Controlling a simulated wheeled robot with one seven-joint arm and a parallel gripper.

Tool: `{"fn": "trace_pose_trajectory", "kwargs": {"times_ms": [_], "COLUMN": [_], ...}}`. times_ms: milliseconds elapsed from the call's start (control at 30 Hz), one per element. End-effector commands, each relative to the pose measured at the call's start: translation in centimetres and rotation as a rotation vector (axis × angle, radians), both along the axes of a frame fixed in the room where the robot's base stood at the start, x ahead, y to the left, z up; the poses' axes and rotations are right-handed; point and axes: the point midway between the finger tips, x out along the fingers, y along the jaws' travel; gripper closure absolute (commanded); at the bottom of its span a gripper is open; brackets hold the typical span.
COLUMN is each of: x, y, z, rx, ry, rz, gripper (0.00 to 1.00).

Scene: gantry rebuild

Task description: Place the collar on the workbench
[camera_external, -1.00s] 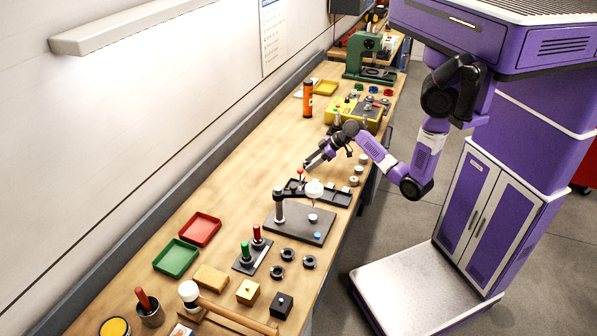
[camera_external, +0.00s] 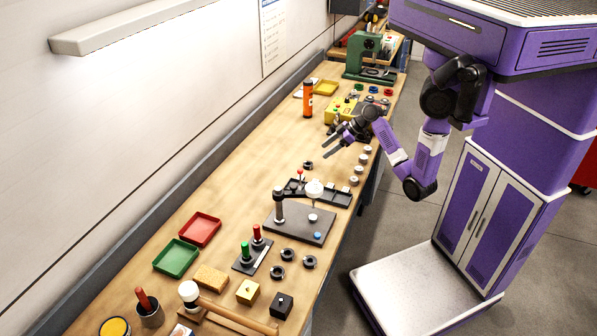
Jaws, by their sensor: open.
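A small dark ring-shaped collar (camera_external: 308,165) lies on the wooden workbench (camera_external: 235,190), just behind the black tray with the red-knobbed pin. My gripper (camera_external: 328,147) is open and empty. It is above the bench, up and to the right of the collar and apart from it. Several similar dark rings (camera_external: 287,254) lie at the near part of the bench, right of the stand with the green and red handles.
A black fixture (camera_external: 300,223) with an upright post and the black tray (camera_external: 335,197) stand in front of the collar. Round metal pieces (camera_external: 358,169) line the right edge. An orange bottle (camera_external: 308,99) and yellow box (camera_external: 340,109) stand behind. Bench left of the collar is clear.

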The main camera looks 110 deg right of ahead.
Motion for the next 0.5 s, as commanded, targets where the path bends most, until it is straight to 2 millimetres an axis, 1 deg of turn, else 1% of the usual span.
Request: {"fn": "trace_pose_trajectory", "kwargs": {"times_ms": [33,200,500], "x": [-0.44,-1.22,-1.35], "y": [0.07,0.49,0.55], "z": [0.54,1.37,1.48], "rx": [-0.003,-0.001,0.0], "ry": [-0.001,-0.001,0.0], "rz": [-0.003,-0.001,0.0], "gripper": [0.38,0.38,0.38]}}
